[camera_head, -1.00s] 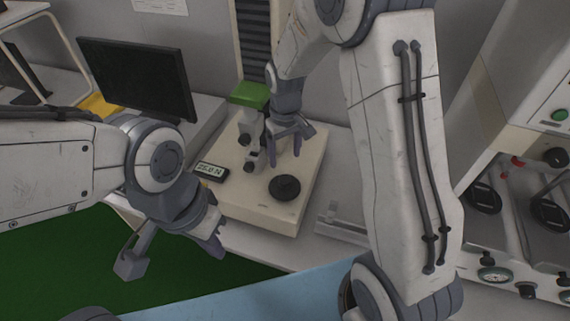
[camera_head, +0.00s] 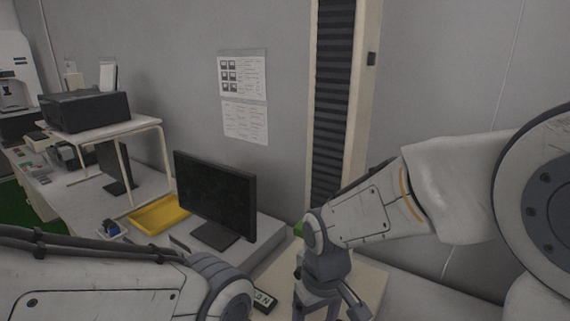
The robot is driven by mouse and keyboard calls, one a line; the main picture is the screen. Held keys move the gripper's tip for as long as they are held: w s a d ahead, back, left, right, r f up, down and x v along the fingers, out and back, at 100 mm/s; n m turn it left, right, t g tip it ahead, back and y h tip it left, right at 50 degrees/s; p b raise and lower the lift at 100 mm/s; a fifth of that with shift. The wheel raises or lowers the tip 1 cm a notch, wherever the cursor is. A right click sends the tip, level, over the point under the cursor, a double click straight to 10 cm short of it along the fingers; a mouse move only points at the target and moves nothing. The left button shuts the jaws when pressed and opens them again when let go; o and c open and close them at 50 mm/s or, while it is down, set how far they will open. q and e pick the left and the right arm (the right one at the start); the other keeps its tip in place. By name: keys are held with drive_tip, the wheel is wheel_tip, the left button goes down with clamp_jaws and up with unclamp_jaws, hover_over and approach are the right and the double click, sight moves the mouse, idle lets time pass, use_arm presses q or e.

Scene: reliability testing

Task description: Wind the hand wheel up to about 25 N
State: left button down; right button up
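The hand wheel is out of view below the frame. The beige tester base (camera_head: 372,283) shows only its far part at the bottom edge. A small black readout (camera_head: 263,299) is cut off by my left arm and the frame edge; only the end of its text, with an N, shows, so the force value is not readable. A bit of the green tester head (camera_head: 299,229) shows behind my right wrist. My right gripper (camera_head: 322,314) points down over the base, with its fingertips cut off at the bottom. My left forearm enters at lower left, its gripper out of view.
A black monitor (camera_head: 215,200) stands left of the tester, beside a yellow tray (camera_head: 160,214). A white raised stand (camera_head: 140,123) with a black box (camera_head: 85,110) is further left. A dark ribbed column (camera_head: 333,100) and posted sheets (camera_head: 243,90) are at the wall.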

drive_tip(key=s+r+n, duration=0.2)
drive_tip(key=s, duration=1.1)
drive_tip(key=shift+s+a+r, duration=0.15)
drive_tip(key=shift+s+a, duration=0.1)
drive_tip(key=shift+a, duration=0.2)
